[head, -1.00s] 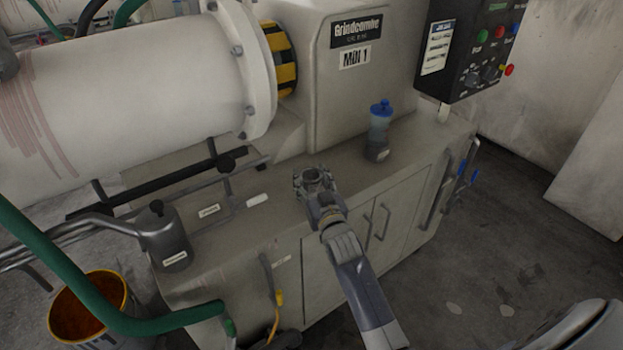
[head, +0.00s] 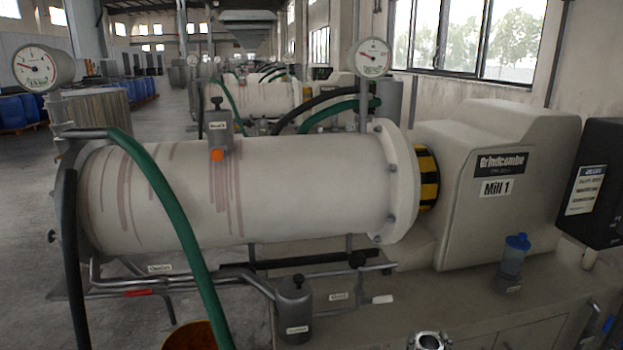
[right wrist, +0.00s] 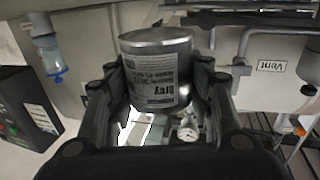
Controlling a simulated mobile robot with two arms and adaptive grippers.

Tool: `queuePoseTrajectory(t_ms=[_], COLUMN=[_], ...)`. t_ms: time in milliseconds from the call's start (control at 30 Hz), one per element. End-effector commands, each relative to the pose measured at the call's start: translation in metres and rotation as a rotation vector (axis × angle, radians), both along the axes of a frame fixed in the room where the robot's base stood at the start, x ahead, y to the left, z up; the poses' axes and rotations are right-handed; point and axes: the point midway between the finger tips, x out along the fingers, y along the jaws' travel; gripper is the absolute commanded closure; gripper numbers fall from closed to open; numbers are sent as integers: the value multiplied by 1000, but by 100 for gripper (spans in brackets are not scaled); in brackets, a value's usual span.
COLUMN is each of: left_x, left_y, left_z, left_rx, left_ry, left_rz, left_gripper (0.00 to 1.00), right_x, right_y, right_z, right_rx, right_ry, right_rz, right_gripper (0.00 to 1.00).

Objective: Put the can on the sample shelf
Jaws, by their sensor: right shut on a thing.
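I cannot pick out a sample shelf in either view. My left gripper is not in view.
A blue-capped bottle (head: 515,254) stands on the cabinet top at the right. A grey lidded vessel (head: 295,306) stands at its left end. The white mill drum (head: 300,190) lies behind, with a green hose (head: 170,200) crossing in front. A dark control box (head: 595,185) is at the right edge.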

Motion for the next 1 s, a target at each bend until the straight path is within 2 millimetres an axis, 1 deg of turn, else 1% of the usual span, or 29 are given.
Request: queuePoseTrajectory(t_ms=[33,100,167,200,300,400,500,600,700,800,1000], left_x=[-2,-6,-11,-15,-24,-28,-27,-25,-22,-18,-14], left_y=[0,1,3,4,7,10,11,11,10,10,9], left_z=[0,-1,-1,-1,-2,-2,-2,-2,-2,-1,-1], left_rx=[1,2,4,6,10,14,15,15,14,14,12], left_ry=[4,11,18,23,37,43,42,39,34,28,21], left_rz=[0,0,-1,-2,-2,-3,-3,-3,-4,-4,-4], left_gripper=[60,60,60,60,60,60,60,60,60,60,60], right_x=[-21,-47,-68,-83,-117,-149,-174,-192,-203,-209,-211], right_y=[10,22,32,38,51,61,68,72,74,75,75], right_z=[-2,0,3,6,17,31,46,59,69,74,76], right_rx=[1,2,3,2,3,3,4,3,2,2,0], right_ry=[4,4,3,3,3,3,2,1,0,-1,-2], right_rz=[15,32,46,54,72,85,92,94,95,95,95], right_gripper=[80,80,80,80,80,80,80,80,80,80,80])
